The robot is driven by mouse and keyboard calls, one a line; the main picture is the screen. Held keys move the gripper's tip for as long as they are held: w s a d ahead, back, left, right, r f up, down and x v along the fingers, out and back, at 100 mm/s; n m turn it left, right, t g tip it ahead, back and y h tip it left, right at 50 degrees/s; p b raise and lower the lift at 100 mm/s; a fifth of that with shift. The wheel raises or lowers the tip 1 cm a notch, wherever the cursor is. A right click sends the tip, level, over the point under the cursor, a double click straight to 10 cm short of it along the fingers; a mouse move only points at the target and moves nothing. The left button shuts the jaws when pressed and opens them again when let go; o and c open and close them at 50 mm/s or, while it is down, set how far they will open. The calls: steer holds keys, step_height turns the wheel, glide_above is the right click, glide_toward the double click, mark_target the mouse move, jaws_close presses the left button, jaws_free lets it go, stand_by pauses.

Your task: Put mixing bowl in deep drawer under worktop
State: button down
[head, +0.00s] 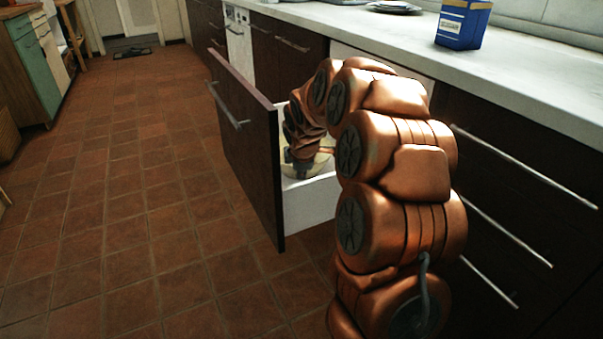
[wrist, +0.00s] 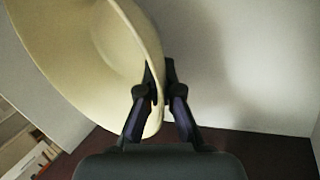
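The cream mixing bowl (wrist: 95,55) fills the upper left of the wrist view and looks tilted. Its rim runs between the two fingers of my gripper (wrist: 161,80), which are closed on it. In the head view, a cream part of the bowl (head: 323,162) shows inside the open deep drawer (head: 312,207), beside my gripper (head: 301,170). My arm hides much of the bowl and the drawer's inside. The drawer has a dark brown front and white sides. Whether the bowl touches the drawer floor cannot be told.
The white worktop (head: 520,75) runs along the right, with a blue box (head: 463,24) and a stack of plates (head: 393,6) on it. Closed dark drawers with long handles lie below. The tiled floor (head: 130,220) is clear on the left. A green cabinet (head: 35,65) stands at far left.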

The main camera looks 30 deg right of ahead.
steer(key=c, duration=1.3)
jaws_free()
steer(key=shift+p+v, duration=2.45)
steer(key=shift+v, duration=3.6)
